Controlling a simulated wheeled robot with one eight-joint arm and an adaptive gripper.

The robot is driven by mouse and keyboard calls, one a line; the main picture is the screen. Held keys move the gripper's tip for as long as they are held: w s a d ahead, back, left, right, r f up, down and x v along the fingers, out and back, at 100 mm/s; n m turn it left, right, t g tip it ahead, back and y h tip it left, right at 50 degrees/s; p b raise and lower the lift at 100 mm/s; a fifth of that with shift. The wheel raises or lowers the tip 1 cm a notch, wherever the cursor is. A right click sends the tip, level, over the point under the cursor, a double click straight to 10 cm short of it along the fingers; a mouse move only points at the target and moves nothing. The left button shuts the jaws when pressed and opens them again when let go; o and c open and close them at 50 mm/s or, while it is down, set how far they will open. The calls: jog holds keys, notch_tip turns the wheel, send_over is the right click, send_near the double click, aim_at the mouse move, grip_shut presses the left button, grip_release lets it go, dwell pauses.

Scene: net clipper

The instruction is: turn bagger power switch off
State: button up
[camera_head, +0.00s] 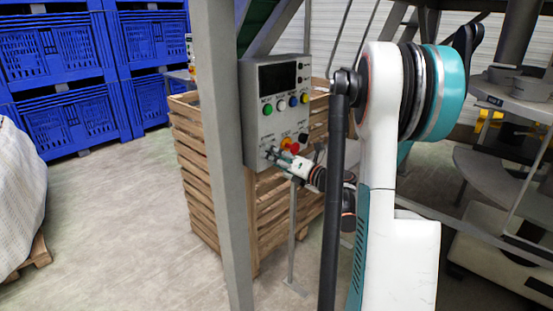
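The grey control panel (258,95) stands on a thin post near the middle of the head view, with a dark display at its top. A row of green and blue buttons (293,101) sits under the display. A red knob on a yellow base (290,145) is low on the panel, with a dark knob (304,137) to its right. My gripper (273,155) is at the panel's lower left corner, close to its face. I cannot tell whether it touches anything. The power switch is not clearly visible; the gripper covers part of that corner. The fingers are too small to read.
A grey upright post (221,150) stands just left of the panel. A slatted wooden crate (200,180) is behind it. Blue crates (65,125) are stacked at the back left. Round metal machinery (520,100) is at the right. The floor at left is largely open.

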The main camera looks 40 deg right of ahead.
jog(key=s, duration=1.2)
jog(key=shift+d, duration=0.45)
